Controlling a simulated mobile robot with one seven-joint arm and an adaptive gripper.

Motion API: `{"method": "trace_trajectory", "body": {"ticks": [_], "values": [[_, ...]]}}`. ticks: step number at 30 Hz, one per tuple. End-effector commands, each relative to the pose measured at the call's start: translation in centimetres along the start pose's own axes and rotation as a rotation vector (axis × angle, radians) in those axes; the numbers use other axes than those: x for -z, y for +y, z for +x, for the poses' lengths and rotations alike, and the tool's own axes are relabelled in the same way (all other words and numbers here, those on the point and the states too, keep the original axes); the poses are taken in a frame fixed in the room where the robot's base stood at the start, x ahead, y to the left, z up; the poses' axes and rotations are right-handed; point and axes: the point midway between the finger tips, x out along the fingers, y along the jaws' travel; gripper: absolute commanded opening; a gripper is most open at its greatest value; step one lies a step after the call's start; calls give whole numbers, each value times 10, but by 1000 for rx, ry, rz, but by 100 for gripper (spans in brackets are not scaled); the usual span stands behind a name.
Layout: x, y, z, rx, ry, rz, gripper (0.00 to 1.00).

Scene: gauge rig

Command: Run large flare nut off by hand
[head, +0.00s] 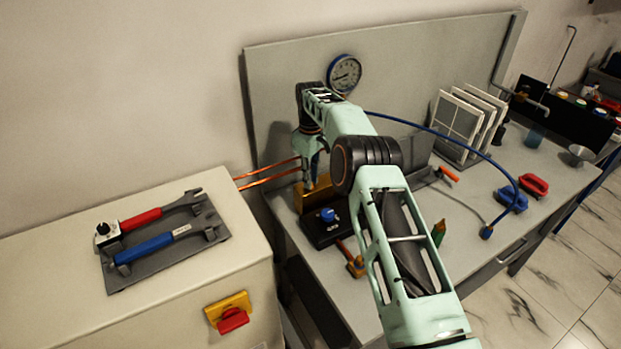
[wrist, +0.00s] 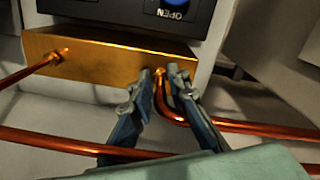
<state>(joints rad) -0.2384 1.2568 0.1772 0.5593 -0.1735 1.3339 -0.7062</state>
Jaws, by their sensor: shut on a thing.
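In the wrist view a brass block (wrist: 105,58) has a copper pipe running to it at each end. The fingers of my gripper (wrist: 166,75) are shut on the flare nut (wrist: 161,82) at the block's right end, where the thicker pipe (wrist: 178,112) bends away to the right. The fingers hide most of this nut. A smaller flare nut (wrist: 64,51) sits at the block's left end, clear of my gripper. In the head view my arm hides most of the brass block (head: 317,192), and the grip cannot be made out there.
A black box with a blue knob (head: 327,214) sits beside the brass block. Two copper pipes (head: 268,174) cross to the left cabinet, where red (head: 141,219) and blue (head: 145,248) wrenches lie on a dark tray (head: 205,238). A blue hose (head: 440,130) arcs over the bench.

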Motion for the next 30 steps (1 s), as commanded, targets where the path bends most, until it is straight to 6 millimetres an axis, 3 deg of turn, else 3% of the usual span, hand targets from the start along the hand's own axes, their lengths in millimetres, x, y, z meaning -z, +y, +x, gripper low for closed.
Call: {"method": "trace_trajectory", "body": {"ticks": [15,30], "values": [[1,1,-1,0,2,-405,0],[1,2,-1,-1,2,-531,0]]}}
